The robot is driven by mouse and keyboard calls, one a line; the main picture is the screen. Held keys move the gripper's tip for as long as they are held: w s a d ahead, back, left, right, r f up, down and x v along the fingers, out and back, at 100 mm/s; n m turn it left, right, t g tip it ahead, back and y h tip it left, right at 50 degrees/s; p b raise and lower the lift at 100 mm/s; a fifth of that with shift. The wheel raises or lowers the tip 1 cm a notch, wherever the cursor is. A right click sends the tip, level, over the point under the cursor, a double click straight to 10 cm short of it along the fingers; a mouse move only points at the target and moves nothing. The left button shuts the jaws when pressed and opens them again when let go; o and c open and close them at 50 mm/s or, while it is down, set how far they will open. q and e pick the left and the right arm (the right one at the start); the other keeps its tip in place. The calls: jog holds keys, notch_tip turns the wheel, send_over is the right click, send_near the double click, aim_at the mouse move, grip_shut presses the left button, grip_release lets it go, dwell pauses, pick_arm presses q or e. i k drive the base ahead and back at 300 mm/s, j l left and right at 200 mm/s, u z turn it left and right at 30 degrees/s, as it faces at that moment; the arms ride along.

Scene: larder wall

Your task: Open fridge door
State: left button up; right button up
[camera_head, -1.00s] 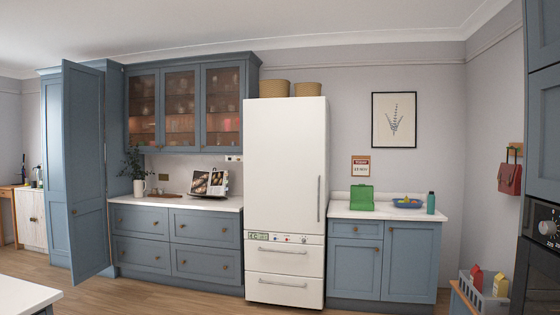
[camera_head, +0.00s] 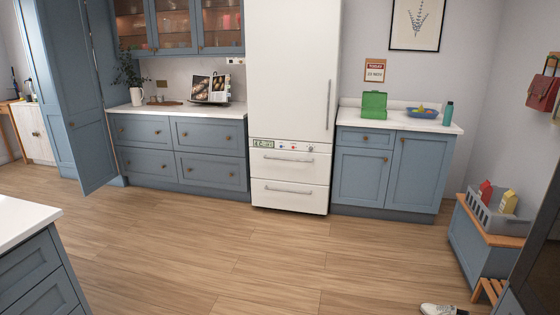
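The white fridge (camera_head: 291,75) stands in the middle of the far wall. Its tall upper door is shut, with a vertical metal handle (camera_head: 328,105) near the door's right edge. Below the door is a panel (camera_head: 285,146) with a small display and knobs. Two drawers (camera_head: 288,180) with horizontal handles are under the panel, both shut. The fridge's top is out of the picture. Neither of my grippers is in view.
Wooden floor (camera_head: 240,240) lies clear before the fridge. A tall blue door (camera_head: 75,100) stands open at left. A white-topped counter (camera_head: 20,222) is at lower left. At right are a blue bench (camera_head: 487,235) with a grey crate (camera_head: 495,218) and a shoe (camera_head: 440,310) on the floor.

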aim_at(292, 50)
jog(key=i, duration=2.4)
